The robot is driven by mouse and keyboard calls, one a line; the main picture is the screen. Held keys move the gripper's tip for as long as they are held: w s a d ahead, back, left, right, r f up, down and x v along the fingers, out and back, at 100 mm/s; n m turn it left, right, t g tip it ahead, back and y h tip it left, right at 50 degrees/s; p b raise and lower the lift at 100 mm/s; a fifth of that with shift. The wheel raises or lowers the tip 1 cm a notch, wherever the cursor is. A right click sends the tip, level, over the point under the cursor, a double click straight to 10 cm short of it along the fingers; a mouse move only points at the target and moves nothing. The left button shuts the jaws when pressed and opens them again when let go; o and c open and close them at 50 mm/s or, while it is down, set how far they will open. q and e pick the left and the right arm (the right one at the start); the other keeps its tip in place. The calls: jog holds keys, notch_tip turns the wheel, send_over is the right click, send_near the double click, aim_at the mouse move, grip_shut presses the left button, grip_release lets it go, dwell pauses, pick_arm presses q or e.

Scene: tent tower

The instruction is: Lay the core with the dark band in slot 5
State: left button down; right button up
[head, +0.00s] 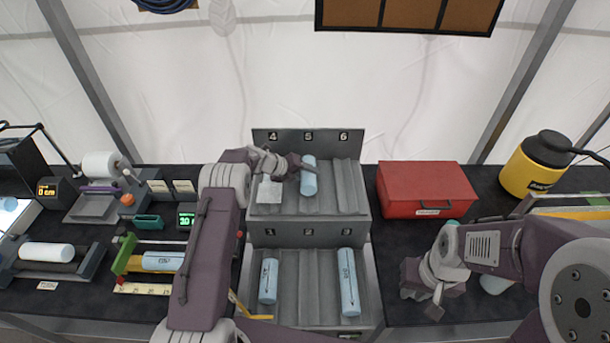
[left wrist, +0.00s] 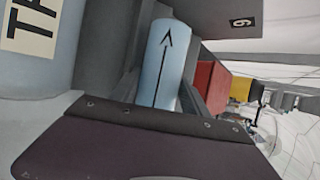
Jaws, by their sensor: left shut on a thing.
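A pale blue core (head: 309,176) is at slot 5 in the upper tier of the grey rack (head: 353,190). My left gripper (head: 303,166) is shut on this core near its upper end. The core also shows in the left wrist view (left wrist: 165,62), with a black arrow along it; I see no dark band on its visible side. I cannot tell whether it rests fully in the groove. More blue cores lie in slot 1 (head: 269,281) and slot 3 (head: 349,282). My right gripper (head: 436,292) is above the mat at right; its jaws are unclear.
A red box (head: 425,188) stands right of the rack, and a yellow canister (head: 537,165) is at the far right. At left, a blue core (head: 162,261) lies by a ruler and a white roll (head: 47,252) sits on a stand.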

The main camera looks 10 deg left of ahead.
pick_arm(q)
jog(key=shift+s+d+f, duration=0.15)
jog(key=shift+s+f, duration=0.25)
jog(key=shift+f, duration=0.3)
jog(key=shift+c, duration=2.3)
grip_release()
jog(key=shift+a+r+b, duration=0.35)
jog(key=shift+a+r, duration=0.05)
jog(key=shift+r, duration=0.05)
jog(key=b+v, duration=0.1)
jog(key=v, duration=0.7)
jog(key=shift+r, duration=0.65)
jog(key=shift+w+d, duration=0.1)
jog(key=shift+w, duration=0.05)
